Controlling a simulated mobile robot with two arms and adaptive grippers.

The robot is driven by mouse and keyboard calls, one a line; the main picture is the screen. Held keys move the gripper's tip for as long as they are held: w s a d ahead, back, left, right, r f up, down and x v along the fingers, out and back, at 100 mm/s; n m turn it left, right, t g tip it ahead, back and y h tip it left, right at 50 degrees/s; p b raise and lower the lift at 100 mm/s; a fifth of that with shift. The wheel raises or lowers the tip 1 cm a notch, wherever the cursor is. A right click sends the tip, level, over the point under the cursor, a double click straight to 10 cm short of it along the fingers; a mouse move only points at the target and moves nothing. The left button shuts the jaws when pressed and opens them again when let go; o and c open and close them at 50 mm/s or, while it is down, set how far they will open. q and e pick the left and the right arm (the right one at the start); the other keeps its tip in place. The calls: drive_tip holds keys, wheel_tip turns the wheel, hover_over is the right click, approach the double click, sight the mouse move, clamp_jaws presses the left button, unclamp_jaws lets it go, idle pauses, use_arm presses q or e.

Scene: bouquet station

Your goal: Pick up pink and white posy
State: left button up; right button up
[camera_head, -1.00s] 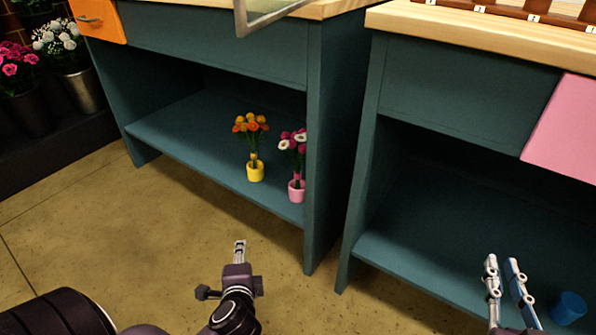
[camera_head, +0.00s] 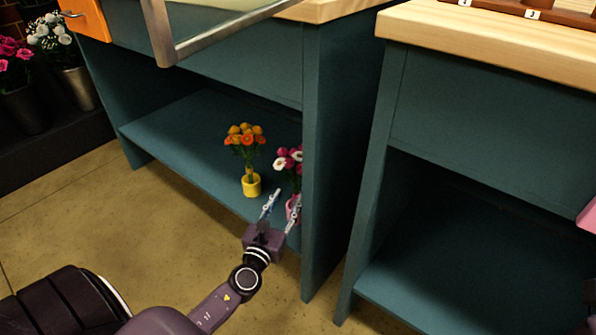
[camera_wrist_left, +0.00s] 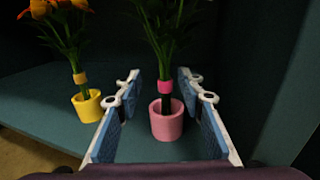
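The pink and white posy (camera_head: 288,161) stands upright in a pink pot (camera_head: 293,207) on the low teal shelf, beside the shelf's right side panel. In the left wrist view its green stems (camera_wrist_left: 163,35) with a pink band rise from the pink pot (camera_wrist_left: 166,123); its flowers are out of that frame. My left gripper (camera_head: 282,211) is open and points at the posy. In the left wrist view its fingers (camera_wrist_left: 158,98) are spread to either side of the pot and band, with no visible contact. My right gripper is not in view.
An orange posy (camera_head: 245,139) in a yellow pot (camera_head: 251,185) stands just left of the pink one. The teal side panel (camera_head: 333,150) is close on the right. The shelf (camera_head: 170,135) is clear farther left.

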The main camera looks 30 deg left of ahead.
sight(295, 193)
use_arm(q)
drive_tip(key=x, duration=0.3)
drive_tip(key=b+x, duration=0.1)
drive_tip(key=shift+w+d+f, duration=0.3)
drive_tip(key=shift+f, duration=0.1)
drive_tip(key=shift+w+a, duration=0.15)
drive_tip(key=shift+w, duration=0.4)
clamp_jaws()
drive_tip(key=shift+r, duration=0.1)
